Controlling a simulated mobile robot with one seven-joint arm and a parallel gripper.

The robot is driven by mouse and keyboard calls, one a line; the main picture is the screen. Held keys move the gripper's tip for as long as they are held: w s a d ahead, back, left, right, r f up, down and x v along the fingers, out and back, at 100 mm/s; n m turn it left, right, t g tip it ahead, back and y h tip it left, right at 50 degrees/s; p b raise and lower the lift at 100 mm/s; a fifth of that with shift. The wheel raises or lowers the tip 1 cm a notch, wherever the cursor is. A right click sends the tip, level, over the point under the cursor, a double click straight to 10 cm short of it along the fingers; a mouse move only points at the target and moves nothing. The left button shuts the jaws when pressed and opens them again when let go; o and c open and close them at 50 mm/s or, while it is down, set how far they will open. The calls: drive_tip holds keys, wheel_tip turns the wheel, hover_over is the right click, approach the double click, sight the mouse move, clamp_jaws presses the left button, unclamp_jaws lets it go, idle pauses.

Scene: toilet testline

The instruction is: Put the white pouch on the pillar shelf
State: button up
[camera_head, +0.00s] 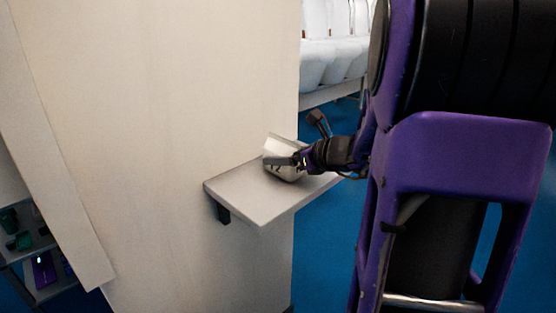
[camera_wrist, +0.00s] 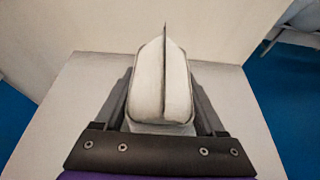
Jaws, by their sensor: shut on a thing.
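The white pouch (camera_head: 280,147) is held between the fingers of my gripper (camera_head: 296,161), at the pillar shelf (camera_head: 247,203). My gripper reaches in from the right. In the wrist view the pouch (camera_wrist: 162,85) points away from me, with a thin seam standing up along its middle, and the gripper's fingers (camera_wrist: 160,108) are on both sides of it. The shelf (camera_wrist: 75,90) lies beneath and around it in that view. The pouch is low over the shelf top; I cannot tell whether it touches it.
The pale pillar (camera_head: 160,110) rises behind the shelf. White toilets (camera_head: 335,62) stand on a rack at the back. A small rack with dark items (camera_head: 30,240) is at the lower left. The floor (camera_head: 320,245) is blue. The shelf's front and left parts are bare.

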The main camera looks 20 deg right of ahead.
drive_tip(key=shift+f, duration=0.15)
drive_tip(key=o, duration=1.4)
drive_tip(key=shift+c, duration=0.2)
drive_tip(key=shift+s+d+r, duration=0.1)
drive_tip(key=shift+s+r, duration=0.05)
drive_tip(key=shift+r, duration=0.15)
drive_tip(key=p+v, duration=0.5)
drive_tip(key=v, duration=0.5)
drive_tip(key=shift+s+d+r, duration=0.1)
drive_tip(key=shift+s, duration=0.65)
